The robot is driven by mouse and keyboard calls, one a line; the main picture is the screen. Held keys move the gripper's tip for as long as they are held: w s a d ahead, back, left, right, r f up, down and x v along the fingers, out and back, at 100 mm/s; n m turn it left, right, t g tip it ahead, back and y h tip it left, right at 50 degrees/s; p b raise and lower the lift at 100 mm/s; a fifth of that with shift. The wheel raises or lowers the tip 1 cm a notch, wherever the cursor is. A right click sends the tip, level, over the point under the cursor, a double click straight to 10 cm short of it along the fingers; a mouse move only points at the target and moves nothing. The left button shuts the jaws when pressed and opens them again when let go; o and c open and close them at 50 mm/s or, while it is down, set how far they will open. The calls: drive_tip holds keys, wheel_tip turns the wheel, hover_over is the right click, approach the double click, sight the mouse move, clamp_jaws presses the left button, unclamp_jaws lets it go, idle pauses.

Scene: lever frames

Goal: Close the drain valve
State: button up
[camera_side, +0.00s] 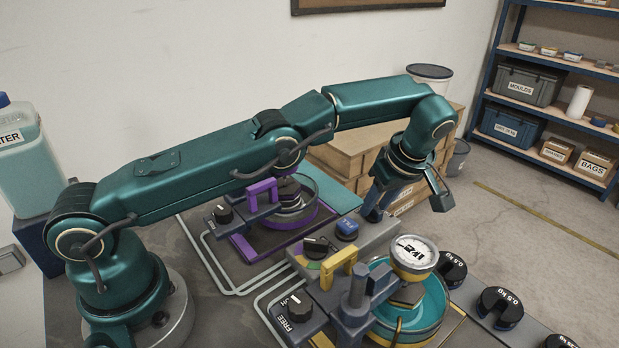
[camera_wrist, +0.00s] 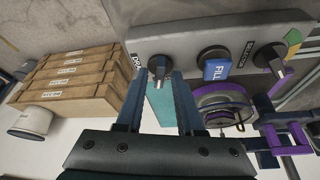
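The drain valve is a dark round knob (camera_wrist: 160,66) with a pointer on the grey control panel (camera_wrist: 215,30) in the wrist view; the label beside it is partly hidden and shows "DR". Its pointer points toward the bottom of the wrist view. My gripper (camera_wrist: 159,80) is open, with one finger on each side of the knob's pointer; I cannot tell whether they touch it. In the side view my gripper (camera_side: 374,208) is low at the panel's far end, and the drain knob is hidden there.
A purple-framed station (camera_side: 290,215) and a teal bowl with a gauge (camera_side: 412,252) flank the panel. Wooden crates (camera_wrist: 75,82) stand beyond the table.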

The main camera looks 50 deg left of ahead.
drive_tip(key=shift+m, duration=0.4)
drive_tip(key=m+t, duration=0.1)
drive_tip(key=m, duration=0.1)
drive_tip(key=m+t, duration=0.1)
drive_tip(key=m, duration=0.2)
drive_tip(key=shift+s+a+h, duration=0.15)
drive_tip(key=shift+h, duration=0.25)
drive_tip(key=m+h, duration=0.1)
drive_tip(key=m, duration=0.2)
drive_tip(key=m+t+h, duration=0.1)
drive_tip(key=m, duration=0.2)
drive_tip(key=shift+a, duration=0.15)
drive_tip(key=shift+m, duration=0.3)
drive_tip(key=v, duration=0.5)
drive_tip(key=s+a+r+t, duration=0.3)
drive_tip(key=s+r, duration=0.3)
drive_tip(key=r, duration=0.5)
drive_tip(key=s+f+m, duration=0.2)
drive_tip(key=s, duration=0.6)
drive_tip(key=s+f+m+g+h, duration=0.1)
drive_tip(key=s+f+m, duration=0.1)
drive_tip(key=s, duration=0.7)
drive_tip(key=shift+m+h, duration=0.3)
drive_tip(key=shift+m, duration=0.1)
